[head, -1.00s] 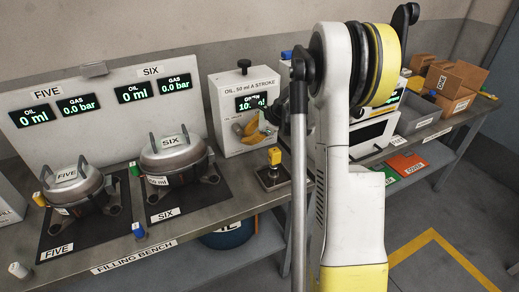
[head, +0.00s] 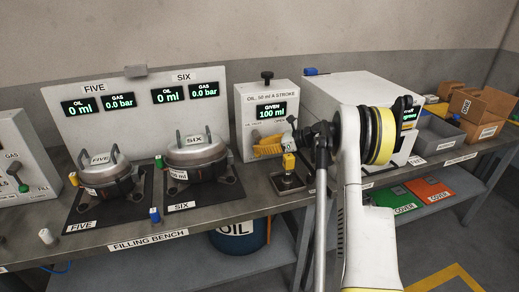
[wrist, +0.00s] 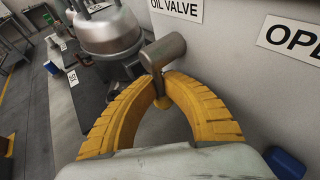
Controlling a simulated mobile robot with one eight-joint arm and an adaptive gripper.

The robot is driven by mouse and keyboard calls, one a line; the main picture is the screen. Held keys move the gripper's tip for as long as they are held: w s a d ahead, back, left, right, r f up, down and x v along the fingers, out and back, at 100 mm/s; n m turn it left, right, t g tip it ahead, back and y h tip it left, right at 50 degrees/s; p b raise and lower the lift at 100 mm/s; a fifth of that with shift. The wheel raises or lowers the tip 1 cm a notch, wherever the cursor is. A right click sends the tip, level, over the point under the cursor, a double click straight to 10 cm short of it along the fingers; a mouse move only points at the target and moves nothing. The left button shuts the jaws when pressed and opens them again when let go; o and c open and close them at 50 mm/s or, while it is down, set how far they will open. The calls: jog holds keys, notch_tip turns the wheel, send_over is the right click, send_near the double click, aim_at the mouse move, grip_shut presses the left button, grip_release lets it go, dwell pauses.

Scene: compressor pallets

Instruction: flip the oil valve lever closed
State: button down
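The oil valve lever (wrist: 163,52) shows in the wrist view as a grey metal piece with a narrow end going down between my fingertips. It is below the OIL VALVE label (wrist: 176,7). My gripper (wrist: 160,84) has yellow ribbed fingers that arch together, with their tips close on both sides of that narrow end. In the head view my gripper (head: 268,148) is at the front of the white oil box (head: 248,100) and largely hides the lever. The box display (head: 269,112) reads GIVEN 100 ml.
Compressors FIVE (head: 108,178) and SIX (head: 196,153) stand on dark mats to the left. A small yellow-topped fitting (head: 289,165) stands on the bench (head: 225,202) just below my gripper. A white machine (head: 335,95) is to the right.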

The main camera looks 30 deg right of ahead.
dwell(0.4)
jog(key=c, duration=1.8)
grip_release()
jog(key=shift+a, duration=0.1)
